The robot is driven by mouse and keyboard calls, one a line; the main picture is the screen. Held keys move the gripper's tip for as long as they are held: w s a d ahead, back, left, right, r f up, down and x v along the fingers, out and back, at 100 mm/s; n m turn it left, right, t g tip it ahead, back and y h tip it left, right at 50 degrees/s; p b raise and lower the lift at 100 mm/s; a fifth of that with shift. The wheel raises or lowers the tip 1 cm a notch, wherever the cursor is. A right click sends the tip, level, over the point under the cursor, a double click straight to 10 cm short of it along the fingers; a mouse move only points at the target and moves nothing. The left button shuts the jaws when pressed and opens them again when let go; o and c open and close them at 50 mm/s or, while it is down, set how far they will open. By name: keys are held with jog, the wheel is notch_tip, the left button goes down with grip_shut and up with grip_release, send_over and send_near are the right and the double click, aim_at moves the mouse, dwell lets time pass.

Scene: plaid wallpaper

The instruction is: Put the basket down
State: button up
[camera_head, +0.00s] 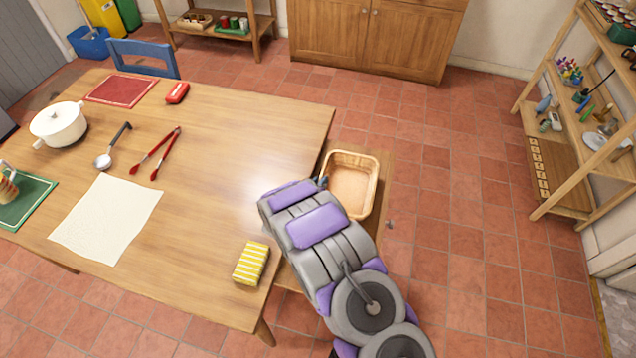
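A tan basket (350,190) with a rounded rectangular rim is beside the right edge of the wooden table (215,165). It looks upright and empty inside, over a lower wooden surface (379,200). My arm reaches in from the lower right, and its end is at the basket's left rim. A small dark part of my gripper (323,182) shows at that rim. The fingers are mostly hidden by my arm, so I cannot tell whether they are closed on the rim. I cannot tell whether the basket rests on the lower surface.
A yellow striped sponge or box (251,263) lies near the table's front right corner. A white pot (59,124), ladle (112,147), red tongs (157,154) and white cloth (106,218) are farther left. Shelves (580,110) stand at right. The tiled floor between is clear.

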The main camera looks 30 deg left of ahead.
jog(key=shift+o, duration=1.4)
jog(key=shift+d+r, duration=0.4)
jog(key=shift+d, duration=0.4)
jog(key=shift+a+f, duration=0.15)
jog(key=shift+a, duration=0.35)
jog(key=shift+s+a, duration=0.15)
jog(key=shift+a, duration=0.1)
jog(key=d+p+v, duration=0.1)
jog(key=p+v, duration=0.2)
jog(key=v, duration=0.8)
jog(key=w+d+r+m+g+y, duration=0.15)
jog(key=w+d+r+g, duration=0.25)
jog(key=r, duration=0.5)
jog(key=s+d+r+m+g, duration=0.1)
jog(key=s+d+r+g, duration=0.25)
jog(key=d+r, duration=0.8)
jog(key=s+d+r+m+g+h, duration=0.1)
jog(key=s+d+r+g, duration=0.1)
jog(key=s+d, duration=0.7)
jog(key=s+d+r+m+g+h, duration=0.1)
jog(key=s+d+r+g, duration=0.2)
jog(key=s+d, duration=0.7)
jog(key=s+d+r+m+g+h, duration=0.1)
jog(key=s+d+r, duration=0.3)
jog(key=s+d, duration=0.5)
jog(key=shift+s+d+r+g, duration=0.3)
jog(key=shift+d+r+g, duration=0.15)
jog(key=shift+g, duration=0.3)
